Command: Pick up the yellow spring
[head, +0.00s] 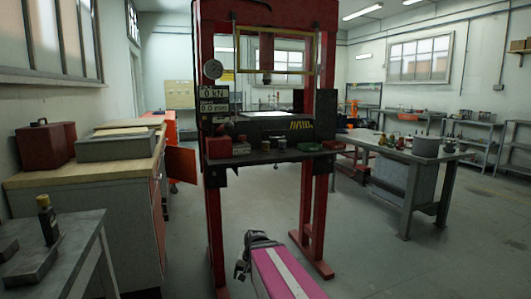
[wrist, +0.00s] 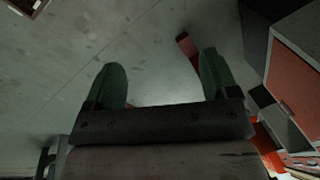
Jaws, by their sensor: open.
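I cannot make out a yellow spring in either view. My gripper (head: 243,268) is low in front of the red press in the head view, at the end of my pink arm.
The red press (head: 323,135) stands ahead, with small items on its dark shelf (head: 270,157). A workbench with a pot (head: 426,147) is at right. A wooden-topped cabinet (head: 60,177) and a grey table (head: 75,250) are at left. Floor between is clear.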

